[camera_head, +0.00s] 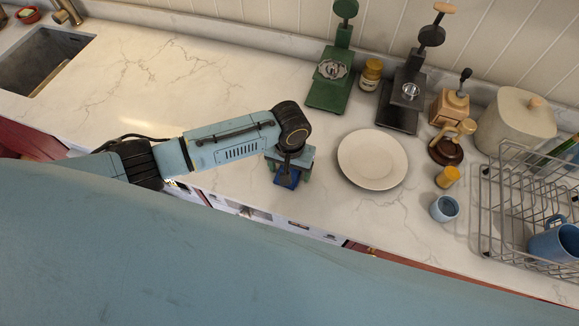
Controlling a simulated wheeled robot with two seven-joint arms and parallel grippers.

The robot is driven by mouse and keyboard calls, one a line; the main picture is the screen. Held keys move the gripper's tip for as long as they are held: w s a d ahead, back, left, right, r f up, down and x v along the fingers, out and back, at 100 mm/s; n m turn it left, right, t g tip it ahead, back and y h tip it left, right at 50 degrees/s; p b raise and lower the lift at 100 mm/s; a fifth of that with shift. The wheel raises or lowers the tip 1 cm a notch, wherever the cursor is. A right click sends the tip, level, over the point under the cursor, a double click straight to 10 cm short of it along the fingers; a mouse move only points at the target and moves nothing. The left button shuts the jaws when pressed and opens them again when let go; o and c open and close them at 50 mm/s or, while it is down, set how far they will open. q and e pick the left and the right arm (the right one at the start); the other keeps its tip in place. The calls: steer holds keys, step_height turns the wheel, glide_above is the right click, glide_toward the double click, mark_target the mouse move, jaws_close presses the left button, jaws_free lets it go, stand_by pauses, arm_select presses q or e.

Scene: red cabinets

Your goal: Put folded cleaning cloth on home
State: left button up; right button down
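A small dark blue item (287,180), which looks like the folded cleaning cloth, shows at the counter's front edge directly below my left gripper (289,172). My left arm comes in from the left and its gripper points down over the cloth. The gripper's body hides part of the cloth. I cannot tell whether the fingers are shut on it or only around it, nor whether it touches the counter. I see nothing that I can clearly name as the home. My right gripper is not in view.
A white plate (372,159) lies just right of the gripper. Beyond it stand a green press (329,92), a dark press (402,101), a jar (371,75) and a grinder (449,107). A blue cup (444,208) and wire rack (500,235) are right. The counter's left is clear up to the sink (40,66).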

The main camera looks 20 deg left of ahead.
mark_target(290, 170)
arm_select(q)
step_height(290, 170, up, 12)
steer(key=shift+r+p, duration=0.2)
steer(key=shift+p, duration=0.15)
